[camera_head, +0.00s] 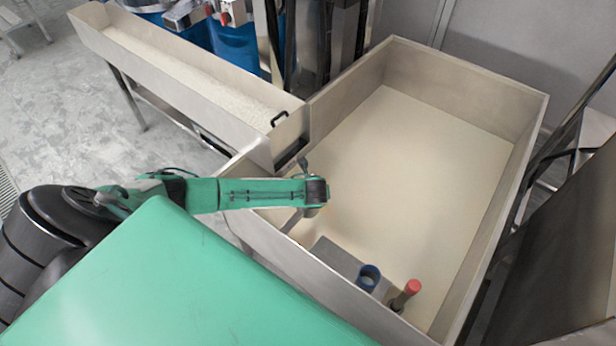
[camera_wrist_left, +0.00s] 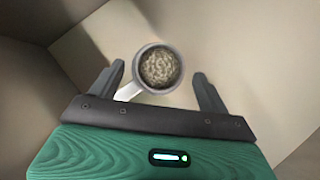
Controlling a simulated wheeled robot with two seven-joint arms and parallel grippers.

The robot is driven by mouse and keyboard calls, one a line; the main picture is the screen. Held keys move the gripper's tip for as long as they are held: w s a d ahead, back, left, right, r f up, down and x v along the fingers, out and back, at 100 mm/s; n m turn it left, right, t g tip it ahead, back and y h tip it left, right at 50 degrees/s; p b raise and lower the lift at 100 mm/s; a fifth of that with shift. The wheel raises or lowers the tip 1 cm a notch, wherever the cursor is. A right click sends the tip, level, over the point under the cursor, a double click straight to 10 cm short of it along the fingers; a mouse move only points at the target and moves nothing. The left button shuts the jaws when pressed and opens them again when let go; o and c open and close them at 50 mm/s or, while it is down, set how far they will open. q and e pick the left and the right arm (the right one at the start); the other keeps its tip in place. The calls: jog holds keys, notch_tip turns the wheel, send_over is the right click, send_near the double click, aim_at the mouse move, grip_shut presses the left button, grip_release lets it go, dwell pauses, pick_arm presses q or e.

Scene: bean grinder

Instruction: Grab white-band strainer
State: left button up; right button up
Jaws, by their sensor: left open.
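The white-band strainer shows in the left wrist view as a round cup with a pale rim (camera_wrist_left: 140,66) and a grainy grey-brown inside. A white handle (camera_wrist_left: 129,92) points to the lower left, toward my gripper. My left gripper (camera_wrist_left: 158,73) is open, with one finger on each side of the cup and visible gaps between. I cannot tell how far the fingertips are above or below the rim. In the head view my left gripper (camera_head: 295,215) hangs over the near left side of the steel bin, and I cannot make out the strainer there. My right gripper is not in view.
The large steel bin (camera_head: 450,70) has a pale floor, mostly clear. A grey box (camera_head: 335,262), a blue ring-shaped object (camera_head: 369,277) and a red-topped object (camera_head: 412,287) are at its near end. A long trough (camera_head: 190,62) with a black handle (camera_head: 279,118) joins its left side.

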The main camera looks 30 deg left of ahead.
pick_arm(q)
jog(key=shift+x, duration=1.05)
jog(key=c, duration=1.4)
jog(key=shift+r, duration=0.1)
jog(key=shift+c, duration=0.2)
